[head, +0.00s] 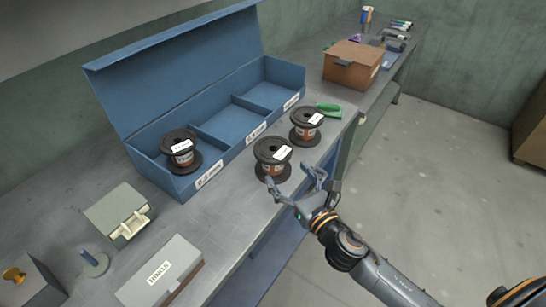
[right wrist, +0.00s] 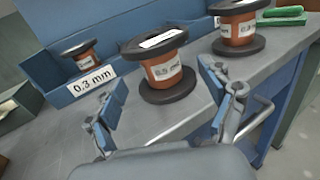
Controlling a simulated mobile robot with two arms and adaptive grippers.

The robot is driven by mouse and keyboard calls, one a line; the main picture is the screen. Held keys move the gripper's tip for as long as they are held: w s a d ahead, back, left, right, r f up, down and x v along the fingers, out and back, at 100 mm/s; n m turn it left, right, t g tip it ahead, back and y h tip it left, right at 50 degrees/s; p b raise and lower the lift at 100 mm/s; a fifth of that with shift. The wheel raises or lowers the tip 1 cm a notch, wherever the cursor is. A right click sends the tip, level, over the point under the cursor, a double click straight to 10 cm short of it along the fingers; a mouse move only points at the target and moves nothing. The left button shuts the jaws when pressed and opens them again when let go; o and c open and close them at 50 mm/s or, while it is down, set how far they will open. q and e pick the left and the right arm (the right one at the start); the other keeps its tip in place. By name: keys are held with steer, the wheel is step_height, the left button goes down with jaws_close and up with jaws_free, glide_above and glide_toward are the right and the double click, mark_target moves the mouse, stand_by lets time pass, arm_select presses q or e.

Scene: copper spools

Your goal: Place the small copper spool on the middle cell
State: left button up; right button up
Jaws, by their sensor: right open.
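Two dark-flanged spools with copper windings stand upright on the bench in front of the blue box: a nearer spool (head: 272,160) and a farther spool (head: 306,125). I cannot tell which is the small one. The nearer spool is central in the right wrist view (right wrist: 162,70), the farther one at upper right (right wrist: 238,30). A third spool (head: 180,151) sits in the box's left cell. The middle cell (head: 228,124) is empty. My right gripper (head: 291,180) is open and empty, its fingers pointing at the nearer spool, apart from it. My left gripper is out of view.
The blue box (head: 208,183) has a raised lid and an empty right cell (head: 268,96). A brown carton (head: 352,66) stands farther back. A grey box (head: 160,272) and a greenish case (head: 118,211) are at left.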

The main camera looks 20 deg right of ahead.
mark_target(273, 156)
steer(key=w, duration=0.2)
steer(key=w+a, duration=0.1)
steer(key=w, duration=0.2)
steer(key=w+p, duration=0.1)
steer(key=w, duration=0.1)
steer(key=shift+w+a+f, duration=0.2)
steer(key=shift+w+a, duration=0.15)
steer(key=shift+a, duration=0.05)
jaws_close()
steer(key=shift+r, duration=0.15)
